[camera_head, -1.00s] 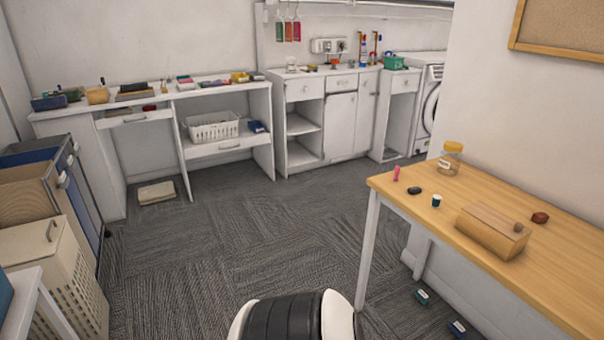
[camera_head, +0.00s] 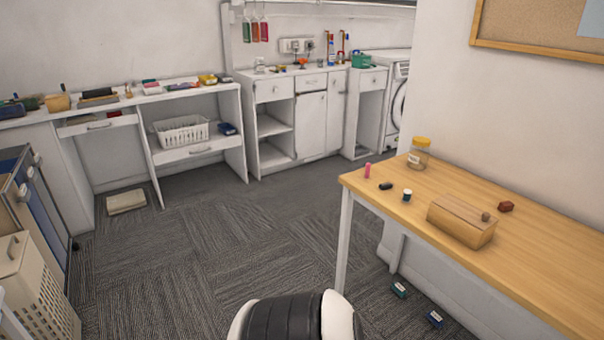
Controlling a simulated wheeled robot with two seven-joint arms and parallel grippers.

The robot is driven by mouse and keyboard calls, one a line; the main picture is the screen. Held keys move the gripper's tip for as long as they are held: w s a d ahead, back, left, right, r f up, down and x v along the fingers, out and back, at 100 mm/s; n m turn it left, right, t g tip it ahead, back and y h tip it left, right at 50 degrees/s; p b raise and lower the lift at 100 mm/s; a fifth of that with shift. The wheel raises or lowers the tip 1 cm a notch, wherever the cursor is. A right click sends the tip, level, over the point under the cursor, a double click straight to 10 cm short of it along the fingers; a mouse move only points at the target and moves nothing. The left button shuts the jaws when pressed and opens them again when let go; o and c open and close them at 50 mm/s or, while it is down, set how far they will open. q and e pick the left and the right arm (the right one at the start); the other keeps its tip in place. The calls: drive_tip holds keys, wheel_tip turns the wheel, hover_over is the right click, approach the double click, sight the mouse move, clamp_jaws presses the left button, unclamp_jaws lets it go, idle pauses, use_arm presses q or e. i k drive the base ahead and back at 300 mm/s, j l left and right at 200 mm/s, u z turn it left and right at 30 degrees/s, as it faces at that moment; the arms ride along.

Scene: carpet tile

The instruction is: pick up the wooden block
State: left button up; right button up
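A small reddish-brown block (camera_head: 506,206) lies on the wooden table (camera_head: 548,250) at the right, towards the wall. A larger light wooden box-shaped piece (camera_head: 462,221) with a small round knob or object on its top sits just left of it on the same table. I cannot tell for sure which of the two is the wooden block. Neither of my grippers shows in the head view.
A jar with a yellow lid (camera_head: 419,153), a pink item (camera_head: 367,171), a dark item (camera_head: 386,186) and a small spool-like item (camera_head: 407,195) stand near the table's far left end. Two small boxes (camera_head: 400,289) (camera_head: 434,319) lie on the carpet below. Open carpet (camera_head: 220,240) lies left of the table.

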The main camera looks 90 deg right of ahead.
sight(506, 206)
drive_tip(key=z, duration=2.25)
